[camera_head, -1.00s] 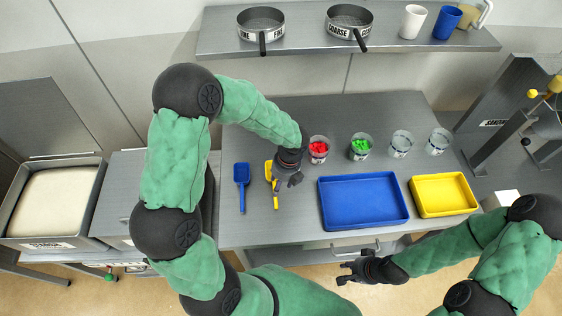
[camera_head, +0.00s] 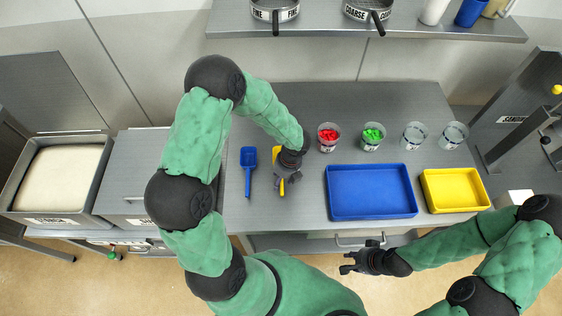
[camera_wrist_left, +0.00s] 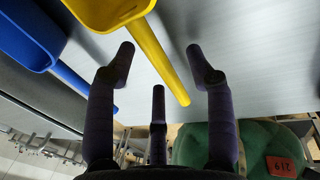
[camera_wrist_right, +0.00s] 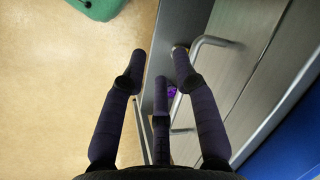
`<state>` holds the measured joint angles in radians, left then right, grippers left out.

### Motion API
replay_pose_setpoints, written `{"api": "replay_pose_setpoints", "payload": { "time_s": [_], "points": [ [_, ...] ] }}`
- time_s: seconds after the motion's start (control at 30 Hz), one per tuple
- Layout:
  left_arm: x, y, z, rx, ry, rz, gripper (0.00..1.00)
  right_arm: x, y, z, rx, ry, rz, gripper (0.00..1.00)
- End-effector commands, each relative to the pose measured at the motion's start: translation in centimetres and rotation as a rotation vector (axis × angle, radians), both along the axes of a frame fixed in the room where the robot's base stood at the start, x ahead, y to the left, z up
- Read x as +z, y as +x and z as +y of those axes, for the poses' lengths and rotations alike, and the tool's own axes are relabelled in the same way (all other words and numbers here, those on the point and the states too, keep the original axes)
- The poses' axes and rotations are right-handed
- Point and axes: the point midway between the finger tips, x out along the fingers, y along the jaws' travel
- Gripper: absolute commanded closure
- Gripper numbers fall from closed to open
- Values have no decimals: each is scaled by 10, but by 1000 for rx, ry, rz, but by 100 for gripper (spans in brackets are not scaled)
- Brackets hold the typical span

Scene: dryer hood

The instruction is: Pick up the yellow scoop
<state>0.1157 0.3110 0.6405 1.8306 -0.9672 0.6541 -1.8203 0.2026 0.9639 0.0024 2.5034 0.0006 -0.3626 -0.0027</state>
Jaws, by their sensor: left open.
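The yellow scoop (camera_head: 277,157) lies on the grey metal table, partly hidden behind my left gripper in the head view. In the left wrist view, the yellow scoop (camera_wrist_left: 152,52) has its handle pointing down between the spread fingers of my left gripper (camera_wrist_left: 163,65). The fingers are apart and empty, with the handle between them and no clear contact. In the head view my left gripper (camera_head: 287,178) is over the scoop's handle. My right gripper (camera_head: 347,263) is in front of the table edge, its fingers spread and empty in the right wrist view (camera_wrist_right: 158,65).
A blue scoop (camera_head: 248,160) lies just left of the yellow one. A blue tray (camera_head: 371,214) and a yellow tray (camera_head: 454,208) sit to the right. Cups with red pieces (camera_head: 328,136) and green pieces (camera_head: 373,135) stand behind, beside two clear cups. A drawer handle (camera_wrist_right: 205,42) is near my right gripper.

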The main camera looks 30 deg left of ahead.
Motion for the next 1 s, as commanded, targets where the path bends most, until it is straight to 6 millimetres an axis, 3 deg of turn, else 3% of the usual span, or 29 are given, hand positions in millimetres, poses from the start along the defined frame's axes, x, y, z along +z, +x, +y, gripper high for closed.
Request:
{"api": "replay_pose_setpoints", "payload": {
  "time_s": [0.3, 0.5, 1.0],
  "points": [
    [-5, -1, 1, 1, 0, 0, 46, -1, 0, 0, 0, 0, 0, 70],
    [-5, -1, 1, 1, 0, 0, 100, -1, 0, 0, 0, 0, 0, 70],
    [-1, 0, 1, 1, 0, -2, 100, 0, 0, 0, 0, 0, 0, 70]
  ]
}}
